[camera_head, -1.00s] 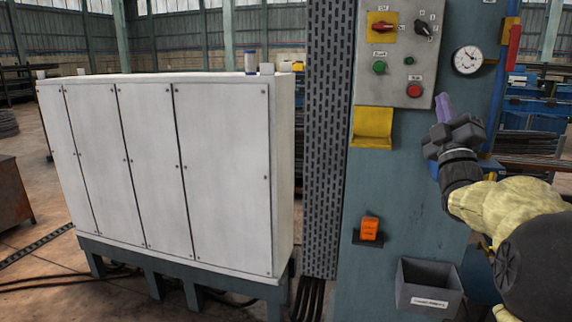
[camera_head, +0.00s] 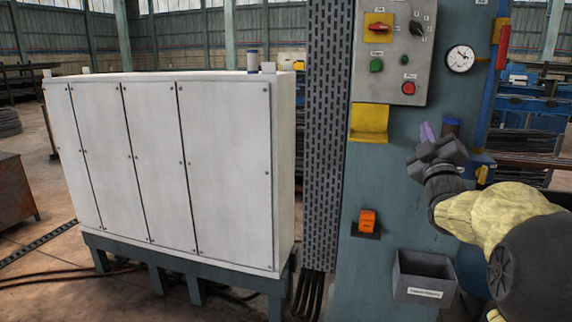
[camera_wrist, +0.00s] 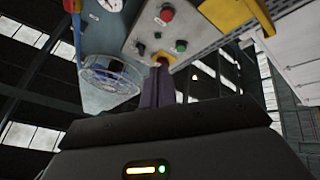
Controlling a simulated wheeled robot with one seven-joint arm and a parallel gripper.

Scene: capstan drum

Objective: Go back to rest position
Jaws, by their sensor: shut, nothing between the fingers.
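My gripper (camera_head: 427,132) is at the right in the head view, in front of the teal machine post (camera_head: 385,215). Its purple fingers are together with nothing between them. It is below and to the right of the grey control panel (camera_head: 392,70) and apart from it. In the wrist view the purple fingers (camera_wrist: 157,88) point up toward the control panel (camera_wrist: 172,22), which shows upside down. The panel carries a red button (camera_head: 408,88), a green button (camera_head: 376,66), a black selector (camera_head: 416,28) and a red switch on a yellow plate (camera_head: 378,26).
A yellow holder (camera_head: 369,122), an orange switch (camera_head: 367,221) and an open grey bin (camera_head: 424,277) are on the post. A gauge (camera_head: 460,58) is beside the panel. A white cabinet (camera_head: 224,175) stands at the left. A clear round cover (camera_wrist: 110,78) is near the fingers in the wrist view.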

